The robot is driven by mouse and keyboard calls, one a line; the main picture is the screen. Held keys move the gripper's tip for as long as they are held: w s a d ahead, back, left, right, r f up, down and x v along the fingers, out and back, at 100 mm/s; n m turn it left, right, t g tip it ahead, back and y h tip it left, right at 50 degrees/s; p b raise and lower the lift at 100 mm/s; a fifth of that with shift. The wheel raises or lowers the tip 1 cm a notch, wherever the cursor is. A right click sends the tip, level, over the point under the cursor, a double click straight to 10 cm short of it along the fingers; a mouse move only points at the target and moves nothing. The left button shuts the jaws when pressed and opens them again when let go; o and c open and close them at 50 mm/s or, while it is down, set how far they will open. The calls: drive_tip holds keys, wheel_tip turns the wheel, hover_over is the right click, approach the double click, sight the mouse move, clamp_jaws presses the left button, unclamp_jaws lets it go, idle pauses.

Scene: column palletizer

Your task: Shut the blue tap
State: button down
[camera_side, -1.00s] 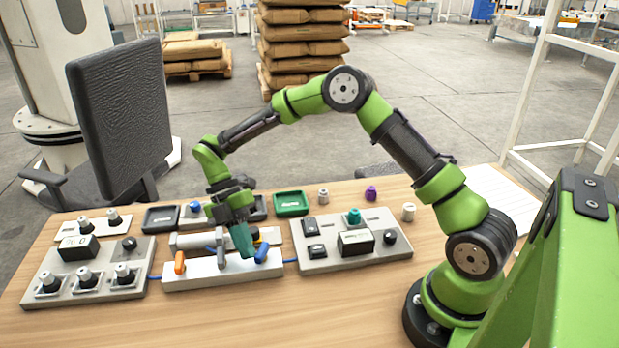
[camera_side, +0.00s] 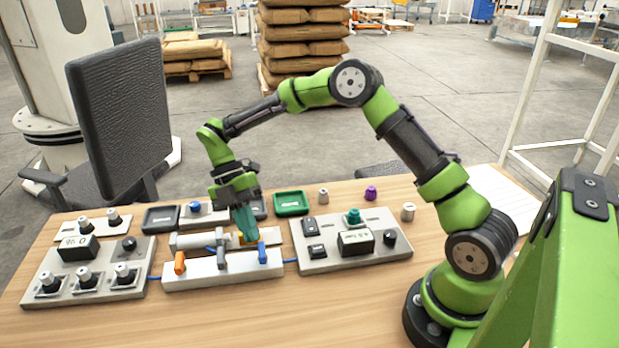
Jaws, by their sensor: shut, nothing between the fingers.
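The tap block (camera_side: 225,273) is a long pale base on the table, with several lever handles along its top. The blue tap handle (camera_side: 262,253) is at its right end and points toward the camera. An orange handle (camera_side: 180,263) stands at the left end, and a grey-blue lever (camera_side: 220,256) is between them. My gripper (camera_side: 249,239) is shut and empty, with its teal fingers pointing down just behind and left of the blue handle. I cannot tell whether the fingertips touch the handle. The fingers hide part of the block behind.
A panel with dark knobs (camera_side: 100,285) stands left of the block. A panel with a display and teal knob (camera_side: 318,262) stands right. A dark tray (camera_side: 160,218) and a green tray (camera_side: 291,203) lie behind. The front of the table (camera_side: 270,320) is clear.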

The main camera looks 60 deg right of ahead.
drive_tip(key=a+v, duration=0.2)
drive_tip(key=v, duration=0.6)
drive_tip(key=shift+w+d+r, duration=0.35)
drive_tip(key=shift+d+r, duration=0.05)
drive_tip(key=shift+d, duration=0.05)
